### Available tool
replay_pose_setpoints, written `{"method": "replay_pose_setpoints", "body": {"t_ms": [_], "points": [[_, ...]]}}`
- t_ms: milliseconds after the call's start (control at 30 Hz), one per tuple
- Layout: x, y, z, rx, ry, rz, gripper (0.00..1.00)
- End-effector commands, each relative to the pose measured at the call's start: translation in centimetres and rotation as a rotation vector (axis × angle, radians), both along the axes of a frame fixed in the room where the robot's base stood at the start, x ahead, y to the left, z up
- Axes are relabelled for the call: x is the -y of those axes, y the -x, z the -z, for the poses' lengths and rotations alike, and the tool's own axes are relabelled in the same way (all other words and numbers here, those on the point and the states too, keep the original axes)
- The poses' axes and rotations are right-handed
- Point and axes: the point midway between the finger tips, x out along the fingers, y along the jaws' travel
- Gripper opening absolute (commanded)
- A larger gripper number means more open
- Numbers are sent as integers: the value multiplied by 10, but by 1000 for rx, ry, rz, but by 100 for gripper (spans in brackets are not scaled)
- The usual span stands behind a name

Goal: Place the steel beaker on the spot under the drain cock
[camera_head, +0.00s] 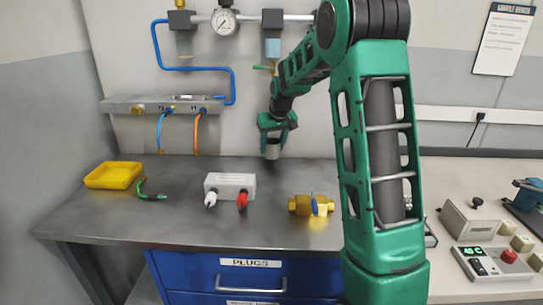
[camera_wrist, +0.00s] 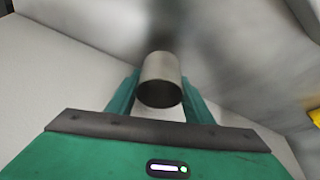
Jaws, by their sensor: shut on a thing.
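The steel beaker (camera_head: 272,151) is a small grey metal cylinder near the back of the steel bench, by the wall. My gripper (camera_head: 277,126) is shut on it, with the green fingers on either side. In the wrist view the beaker (camera_wrist: 161,80) stands between the two green fingers of my gripper (camera_wrist: 157,98), its dark open mouth toward the camera. I cannot tell whether its base touches the bench. Above it on the wall is a pipe unit with a clear bowl (camera_head: 272,48); a small fitting (camera_head: 262,67) shows below it, and my arm partly covers this area.
On the bench (camera_head: 170,215) are a yellow tray (camera_head: 114,175), a green hose piece (camera_head: 149,190), a white block (camera_head: 230,185) with white and red plugs, and a brass valve (camera_head: 311,205). A control box (camera_head: 491,262) stands at right. A gauge (camera_head: 224,22) hangs above.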

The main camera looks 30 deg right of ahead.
Motion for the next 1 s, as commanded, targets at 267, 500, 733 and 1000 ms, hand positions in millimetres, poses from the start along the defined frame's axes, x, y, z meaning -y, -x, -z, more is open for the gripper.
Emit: {"method": "replay_pose_setpoints", "body": {"t_ms": [267, 500, 733, 1000], "points": [[0, 1, 33, -3, -1, 0, 20], [0, 0, 34, -1, 0, 0, 20], [0, 0, 35, -1, 0, 0, 66], [0, 0, 34, -1, -1, 1, 66]]}}
